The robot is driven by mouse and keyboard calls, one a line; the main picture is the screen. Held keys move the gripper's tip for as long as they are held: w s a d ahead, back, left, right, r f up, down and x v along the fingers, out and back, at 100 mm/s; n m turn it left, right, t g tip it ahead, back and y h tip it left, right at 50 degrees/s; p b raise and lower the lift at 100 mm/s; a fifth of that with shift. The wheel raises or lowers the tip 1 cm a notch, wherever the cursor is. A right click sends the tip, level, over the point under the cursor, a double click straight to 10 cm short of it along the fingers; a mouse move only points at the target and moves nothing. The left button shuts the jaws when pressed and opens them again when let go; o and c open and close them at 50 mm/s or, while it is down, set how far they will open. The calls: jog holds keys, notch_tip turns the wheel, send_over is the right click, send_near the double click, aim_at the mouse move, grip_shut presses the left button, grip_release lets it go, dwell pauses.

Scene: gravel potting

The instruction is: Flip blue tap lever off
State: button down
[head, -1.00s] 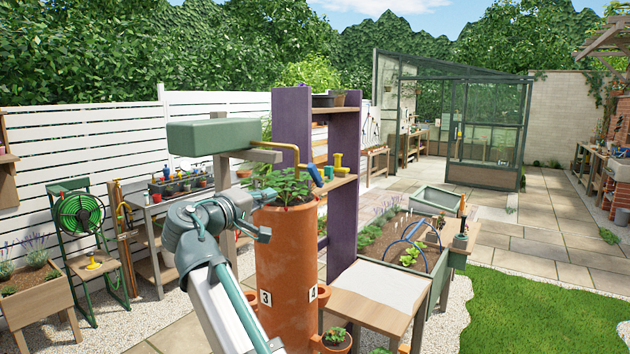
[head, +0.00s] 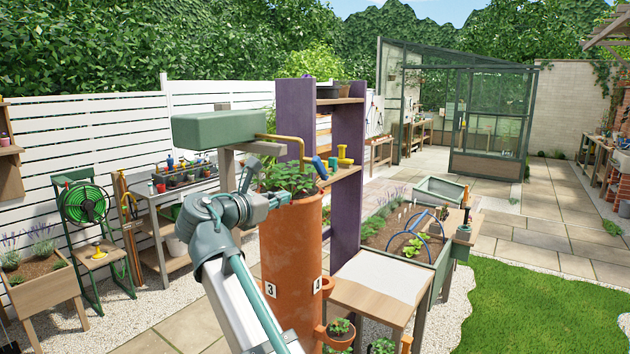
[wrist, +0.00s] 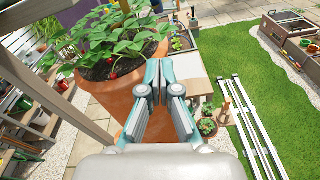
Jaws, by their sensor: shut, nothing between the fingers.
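A green tank (head: 215,130) stands on a grey post, and a brass pipe (head: 285,138) runs from it over the tall terracotta planter (head: 292,255). A slanted blue piece (head: 319,167) shows right of the pipe's end; I cannot tell whether it is the tap lever or something on the shelf behind. My gripper (head: 282,197) is at the planter's upper left rim, below the pipe. In the wrist view my gripper (wrist: 160,72) is shut and empty, in front of the planter (wrist: 118,95) and its strawberry plant (wrist: 105,45). No blue lever is identifiable there.
A purple shelf (head: 347,200) with yellow and blue items stands just behind the planter. Small side pots (head: 338,328) hang low on the planter. A wooden table (head: 375,290) is at the right; a potting bench (head: 175,205) is at the left.

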jog(key=shift+n, duration=1.1)
jog(key=p, duration=0.2)
send_near(322, 178)
notch_tip(322, 178, down, 3)
jog(key=w+d, duration=0.1)
jog(key=w, duration=0.2)
jog(key=shift+w+d+r+p, duration=0.55)
jog(key=shift+w+r+p, duration=0.05)
jog(key=shift+w+r, duration=0.1)
jog(key=shift+w+d+r, duration=0.35)
jog(key=shift+w+r, duration=0.1)
jog(key=shift+w, duration=0.05)
jog(key=shift+d+f, duration=0.1)
jog(key=shift+d, duration=0.1)
